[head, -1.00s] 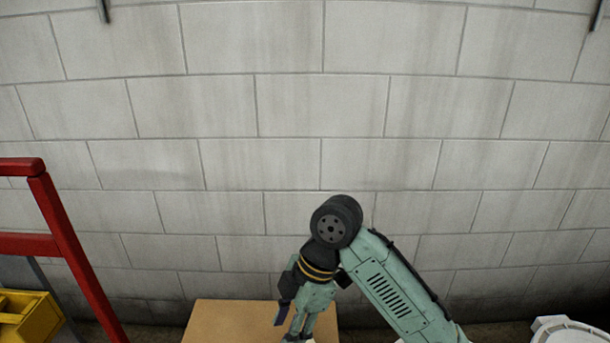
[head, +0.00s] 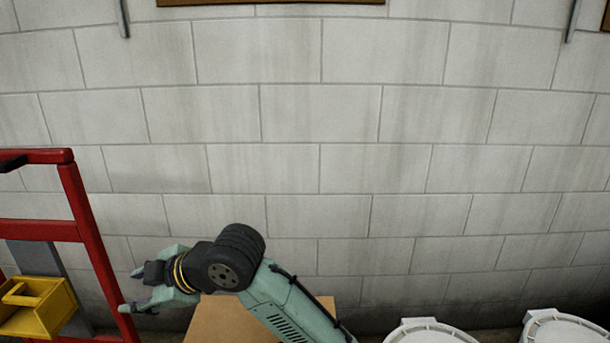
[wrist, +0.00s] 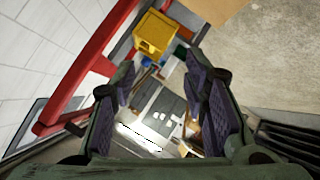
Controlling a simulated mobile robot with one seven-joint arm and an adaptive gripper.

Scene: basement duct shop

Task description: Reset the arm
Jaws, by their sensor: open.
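My arm reaches up from the bottom of the head view and bends at a dark joint, with my gripper (head: 135,291) pointing left toward the red frame. In the wrist view my gripper (wrist: 158,95) shows two dark-padded fingers spread wide apart. Nothing is between the fingers; only the scene beyond shows through the gap.
A red frame (head: 88,235) with a yellow bin (head: 37,306) stands at the left, close to my gripper. A brown box (head: 225,322) is below my arm. White round lids (head: 430,331) are at lower right. A grey block wall (head: 320,130) lies behind.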

